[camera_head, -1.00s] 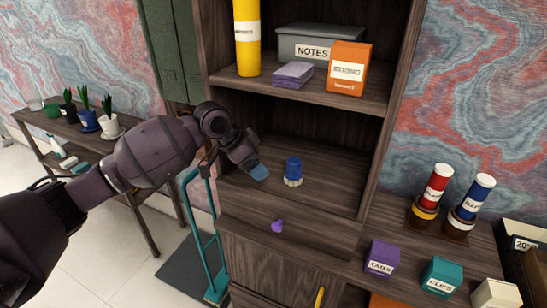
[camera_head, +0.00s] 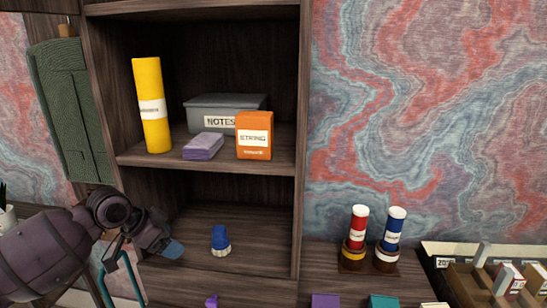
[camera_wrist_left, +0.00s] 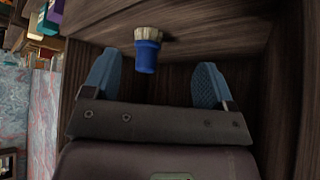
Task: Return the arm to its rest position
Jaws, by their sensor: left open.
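My left arm comes in from the left in the head view, and its gripper (camera_head: 174,249) is at the left side of the lower shelf compartment (camera_head: 265,245). In the left wrist view the two blue fingertips (camera_wrist_left: 155,86) stand wide apart with nothing held. A blue brush (camera_head: 220,238) with pale bristles stands bristles-down on that shelf, to the right of the gripper and apart from it. The brush also shows in the left wrist view (camera_wrist_left: 147,52), beyond the gap between the fingers. My right gripper is in neither view.
The upper shelf holds a yellow cylinder (camera_head: 151,105), a grey notes box (camera_head: 225,108), a purple pad (camera_head: 203,146) and an orange string box (camera_head: 254,134). Red (camera_head: 356,230) and blue (camera_head: 393,230) tubes stand in a holder at right. The cabinet's side wall (camera_head: 302,150) separates them.

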